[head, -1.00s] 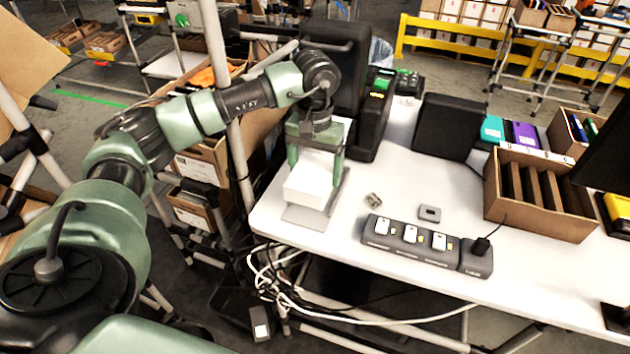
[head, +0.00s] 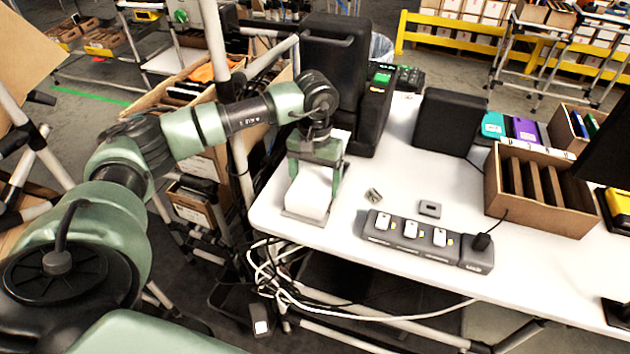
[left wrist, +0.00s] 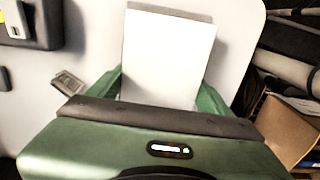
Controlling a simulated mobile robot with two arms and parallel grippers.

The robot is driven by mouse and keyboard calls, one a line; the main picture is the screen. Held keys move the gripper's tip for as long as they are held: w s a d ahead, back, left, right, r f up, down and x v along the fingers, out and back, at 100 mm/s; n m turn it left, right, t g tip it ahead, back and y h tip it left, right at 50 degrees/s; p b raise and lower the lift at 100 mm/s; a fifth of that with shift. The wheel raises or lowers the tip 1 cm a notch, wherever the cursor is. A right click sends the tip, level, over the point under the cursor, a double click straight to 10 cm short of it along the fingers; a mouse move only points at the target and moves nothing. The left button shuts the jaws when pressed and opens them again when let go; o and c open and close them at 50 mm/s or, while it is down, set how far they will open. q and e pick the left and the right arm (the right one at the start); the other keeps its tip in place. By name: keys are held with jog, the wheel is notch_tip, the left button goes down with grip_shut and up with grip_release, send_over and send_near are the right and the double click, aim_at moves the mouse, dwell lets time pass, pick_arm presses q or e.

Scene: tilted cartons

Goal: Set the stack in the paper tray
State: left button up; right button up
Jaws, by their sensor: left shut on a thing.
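My left gripper (head: 315,174) is shut on the white paper stack (head: 310,195), with one green finger on each side. The stack is at the left end of the white table, over a thin grey paper tray (head: 303,220). Only a narrow rim of the tray shows around the stack; the rest is hidden. I cannot tell whether the stack's underside touches the tray floor. The left wrist view shows the stack's white top (left wrist: 167,60) between the fingers (left wrist: 207,100). The right gripper is not in view.
A black machine (head: 350,85) stands close behind the gripper. A small metal object (head: 373,195) and a grey charging strip (head: 425,240) lie to the right of the stack. A cardboard divider box (head: 540,195) is farther right. The table's left edge is close by.

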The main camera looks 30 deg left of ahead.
aim_at(315, 180)
pick_arm(q)
jog(key=o, duration=1.9)
jog(key=shift+r+p, duration=0.45)
jog(key=shift+p, duration=0.1)
notch_tip(315, 180, up, 12)
jog(key=shift+r+b, duration=0.15)
jog(key=shift+b, duration=0.85)
